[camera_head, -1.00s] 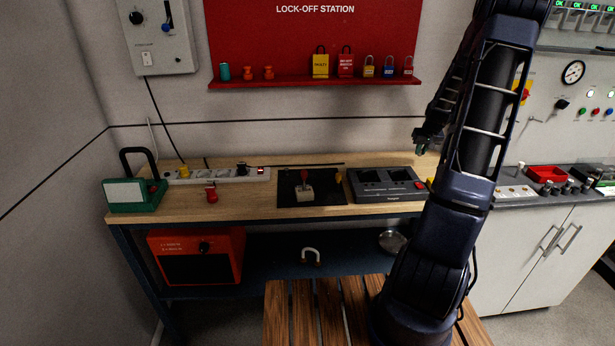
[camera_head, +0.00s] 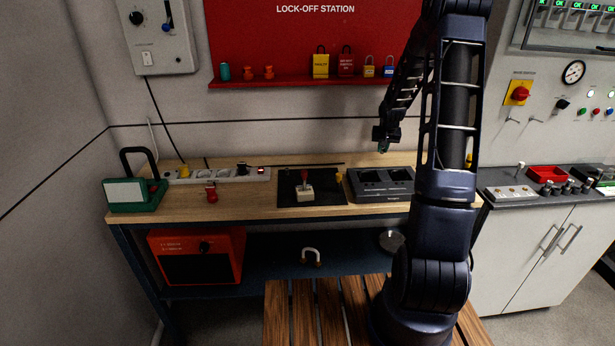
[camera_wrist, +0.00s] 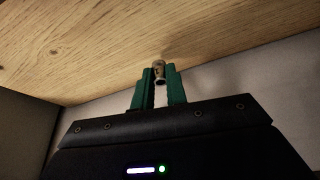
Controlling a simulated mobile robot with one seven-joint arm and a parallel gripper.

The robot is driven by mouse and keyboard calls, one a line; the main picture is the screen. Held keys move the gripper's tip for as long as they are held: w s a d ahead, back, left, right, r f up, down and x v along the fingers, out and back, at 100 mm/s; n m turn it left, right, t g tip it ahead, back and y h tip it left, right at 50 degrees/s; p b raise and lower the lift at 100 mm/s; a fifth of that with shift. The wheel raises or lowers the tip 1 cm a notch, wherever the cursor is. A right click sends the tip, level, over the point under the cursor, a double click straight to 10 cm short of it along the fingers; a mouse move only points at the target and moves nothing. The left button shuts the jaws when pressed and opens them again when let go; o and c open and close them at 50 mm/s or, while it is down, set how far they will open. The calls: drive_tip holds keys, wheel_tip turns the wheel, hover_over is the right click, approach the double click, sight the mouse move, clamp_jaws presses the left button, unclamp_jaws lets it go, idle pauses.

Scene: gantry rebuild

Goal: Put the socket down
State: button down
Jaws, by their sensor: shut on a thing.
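My gripper (camera_head: 384,147) hangs above the back right part of the wooden bench (camera_head: 240,201), behind the dark grey two-bay unit. In the wrist view my gripper's green fingers (camera_wrist: 159,82) are shut on the socket (camera_wrist: 159,69), a small metallic cylinder that sticks out past the fingertips. Bare wood lies beyond the socket in the wrist view; I cannot tell whether the socket touches it. In the head view the socket is too small to make out.
The dark grey unit (camera_head: 378,191) stands below my gripper. A black mat (camera_head: 286,197) with a red-handled lever (camera_head: 305,190) lies left of it. A power strip (camera_head: 215,175) and green case (camera_head: 134,195) are further left. The red shelf (camera_head: 300,83) with padlocks hangs above.

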drive_tip(key=shift+m, duration=0.5)
drive_tip(key=w+a, duration=0.1)
drive_tip(key=a, duration=0.7)
drive_tip(key=w+a, duration=0.1)
drive_tip(key=a, duration=0.3)
drive_tip(key=shift+w+a+r, duration=0.35)
drive_tip(key=shift+n, duration=0.8)
drive_tip(key=s+a+r, duration=0.1)
drive_tip(key=a, duration=0.3)
drive_tip(key=a+r, duration=0.1)
drive_tip(key=a, duration=0.3)
drive_tip(key=s+a+r, duration=0.1)
drive_tip(key=a, duration=0.3)
drive_tip(key=shift+s+a+r, duration=0.1)
drive_tip(key=shift+s+a, duration=0.2)
drive_tip(key=shift+s, duration=0.05)
drive_tip(key=s+a+r+n+y, duration=0.2)
drive_tip(key=s+a+r+n, duration=0.4)
drive_tip(key=s+r, duration=0.65)
drive_tip(key=shift+m, duration=0.6)
drive_tip(key=f, duration=0.6)
drive_tip(key=w+f, duration=0.1)
drive_tip(key=f, duration=0.5)
drive_tip(key=a+f, duration=0.1)
drive_tip(key=f, duration=0.5)
drive_tip(key=shift+w+f, duration=0.15)
drive_tip(key=shift+w, duration=0.2)
drive_tip(key=shift+f, duration=0.1)
drive_tip(key=c, duration=1.4)
unclamp_jaws()
